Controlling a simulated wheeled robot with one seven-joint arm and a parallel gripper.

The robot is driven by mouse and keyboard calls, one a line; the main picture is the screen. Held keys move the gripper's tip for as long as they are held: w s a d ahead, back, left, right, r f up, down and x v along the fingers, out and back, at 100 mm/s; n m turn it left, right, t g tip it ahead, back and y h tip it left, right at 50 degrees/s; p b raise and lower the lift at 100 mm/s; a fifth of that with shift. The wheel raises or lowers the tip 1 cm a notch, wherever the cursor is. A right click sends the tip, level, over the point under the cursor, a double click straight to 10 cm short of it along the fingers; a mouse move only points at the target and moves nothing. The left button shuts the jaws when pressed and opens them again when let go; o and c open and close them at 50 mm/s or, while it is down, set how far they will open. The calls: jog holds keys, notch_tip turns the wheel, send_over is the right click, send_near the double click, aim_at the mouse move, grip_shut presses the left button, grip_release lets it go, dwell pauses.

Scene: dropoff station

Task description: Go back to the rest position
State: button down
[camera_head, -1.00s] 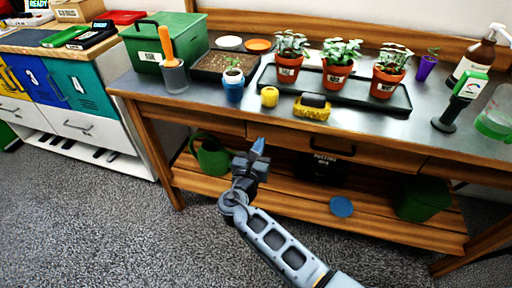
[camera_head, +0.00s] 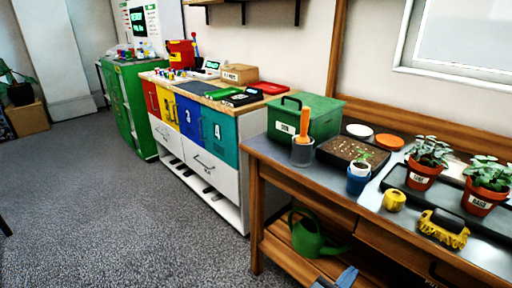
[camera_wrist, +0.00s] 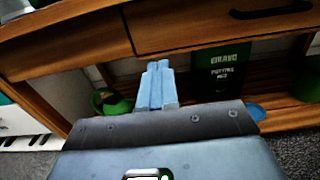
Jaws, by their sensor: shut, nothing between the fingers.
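My gripper (camera_wrist: 157,88) shows in the wrist view with its blue fingers closed together and nothing between them. It points toward the wooden potting bench (camera_wrist: 70,52), at the level of the open space under the drawer. In the head view only the tip of my gripper (camera_head: 345,277) shows at the bottom edge, in front of the bench's lower shelf (camera_head: 283,243). No rest position is marked in either view.
The bench (camera_head: 262,150) carries a green box (camera_head: 325,118), a seed tray (camera_head: 350,152) and potted plants (camera_head: 426,160). A green watering can (camera_head: 312,238) stands on the lower shelf. A cabinet with coloured doors (camera_head: 220,138) stands left. Open grey floor (camera_head: 110,200) lies farther left.

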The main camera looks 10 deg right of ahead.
jog(key=s+d+f+m+y, duration=0.25)
jog(key=s+f+y, duration=0.25)
jog(key=s+f, duration=0.5)
jog(key=s+a+r+m+y, duration=0.1)
jog(key=s+a+m+y, duration=0.15)
jog(key=s, duration=0.35)
jog(key=s+a+m+y, duration=0.1)
jog(key=s+m+y, duration=0.25)
jog(key=s, duration=0.35)
jog(key=s+a+r+m+t+y, duration=0.1)
jog(key=s+r+m, duration=0.5)
jog(key=r, duration=0.6)
jog(key=s+a+r+m+t+y, duration=0.2)
jog(key=s+a+r+m+t, duration=0.1)
jog(key=s+r+m, duration=0.4)
notch_tip(320, 180, up, 5)
jog(key=m+p, duration=0.1)
jog(key=m, duration=0.2)
jog(key=shift+s+m, duration=0.3)
jog(key=shift+m, duration=0.05)
